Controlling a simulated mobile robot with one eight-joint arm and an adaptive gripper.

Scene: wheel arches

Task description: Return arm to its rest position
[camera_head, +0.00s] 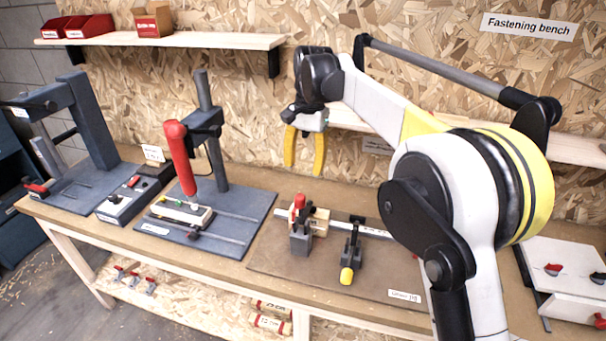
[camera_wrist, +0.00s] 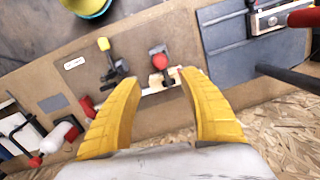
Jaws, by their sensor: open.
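My gripper (camera_head: 304,150) hangs from my raised arm above the back of the bench (camera_head: 262,186), near the chipboard wall. Its two yellow fingers point down and stand apart, with nothing between them. In the wrist view my gripper (camera_wrist: 162,112) also shows open and empty. Below it in the head view is a brown board (camera_head: 300,262) carrying a red-topped clamp (camera_head: 299,222) and a clamp with a yellow tip (camera_head: 349,258). The fingers are clear of both clamps. My arm reaches in from the lower right and hides part of the bench and wall.
A grey press with a red handle (camera_head: 178,158) stands left of my gripper. Another grey stand (camera_head: 92,125) is at the far left. A shelf (camera_head: 165,39) holds red bins. A lower shelf lies behind my gripper. A white unit (camera_head: 565,268) is at the right.

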